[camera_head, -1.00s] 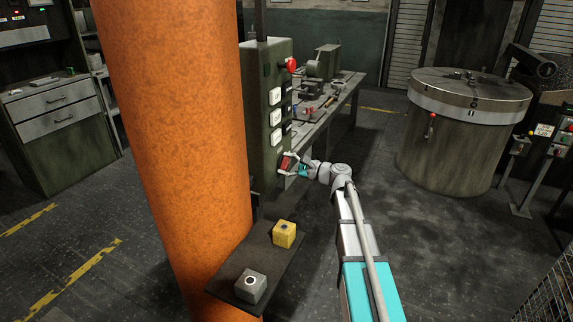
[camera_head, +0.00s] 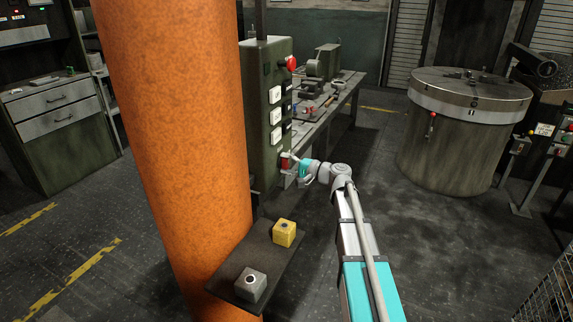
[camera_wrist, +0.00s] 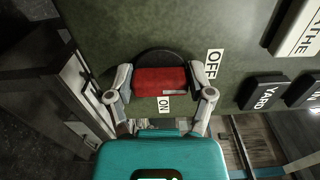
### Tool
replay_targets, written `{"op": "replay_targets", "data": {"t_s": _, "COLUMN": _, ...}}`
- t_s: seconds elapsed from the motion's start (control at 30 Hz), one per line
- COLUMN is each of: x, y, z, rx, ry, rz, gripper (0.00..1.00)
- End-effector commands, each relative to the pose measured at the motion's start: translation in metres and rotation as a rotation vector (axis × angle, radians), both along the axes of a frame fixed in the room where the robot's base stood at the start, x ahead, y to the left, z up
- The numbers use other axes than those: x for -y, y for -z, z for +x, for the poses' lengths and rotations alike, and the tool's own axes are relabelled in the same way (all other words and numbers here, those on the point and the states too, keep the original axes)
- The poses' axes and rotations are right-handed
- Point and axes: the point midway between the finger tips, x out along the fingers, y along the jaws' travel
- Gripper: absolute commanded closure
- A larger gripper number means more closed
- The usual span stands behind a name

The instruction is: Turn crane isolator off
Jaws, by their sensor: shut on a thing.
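The crane isolator is a red handle (camera_wrist: 158,80) on a round black base (camera_wrist: 160,58), low on the green cabinet (camera_head: 261,150). In the head view the red handle (camera_head: 284,161) is partly hidden by my gripper (camera_head: 291,162). In the wrist view my gripper (camera_wrist: 161,83) has one finger at each end of the handle and is shut on it. A white ON label (camera_wrist: 164,103) sits just below the handle, and a white OFF label (camera_wrist: 213,63) sits to its right. A pale mark shows at the handle's lower right, near ON.
A red knob (camera_head: 291,63) is high on the cabinet. The orange column (camera_head: 175,130) stands close left. A shelf (camera_head: 233,290) carries yellow and grey blocks.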

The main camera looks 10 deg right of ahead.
Motion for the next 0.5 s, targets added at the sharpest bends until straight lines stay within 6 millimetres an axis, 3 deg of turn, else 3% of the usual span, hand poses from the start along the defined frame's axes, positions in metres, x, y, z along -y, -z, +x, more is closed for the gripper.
{"op": "replay_targets", "data": {"t_s": 0.5, "x": -0.0010, "y": 0.0005, "z": -0.0002, "rx": 0.029, "ry": -0.002, "rz": -0.022, "gripper": 0.79}}
